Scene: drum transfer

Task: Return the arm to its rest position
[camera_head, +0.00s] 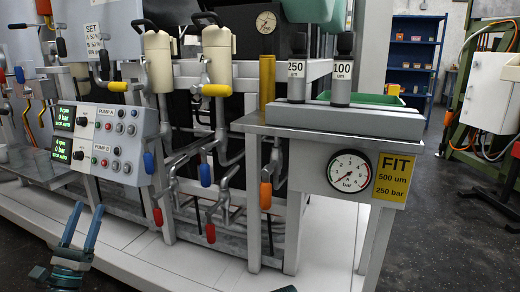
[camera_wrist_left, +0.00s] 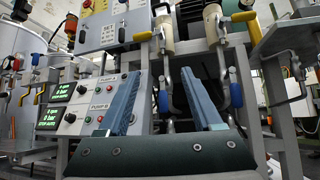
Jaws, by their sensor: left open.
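My left gripper (camera_head: 83,226) is at the lower left of the head view, in front of the pump panel (camera_head: 103,137). Its two blue fingers are spread apart, with nothing between them. In the left wrist view the same open fingers (camera_wrist_left: 163,100) point up at the skid, with the pump panel (camera_wrist_left: 92,105) behind the left finger. The gripper looks apart from the panel and pipes. My right gripper does not show; only a small dark teal piece is at the bottom edge of the head view.
A bench (camera_head: 340,122) holds cylinders marked 250 and 100 (camera_head: 342,80). A pressure gauge (camera_head: 349,171) and yellow FIT sign (camera_head: 393,177) are on its front. Valves with coloured handles, like the blue one (camera_head: 205,175), stick out from the skid. Dark floor (camera_head: 450,230) is open at right.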

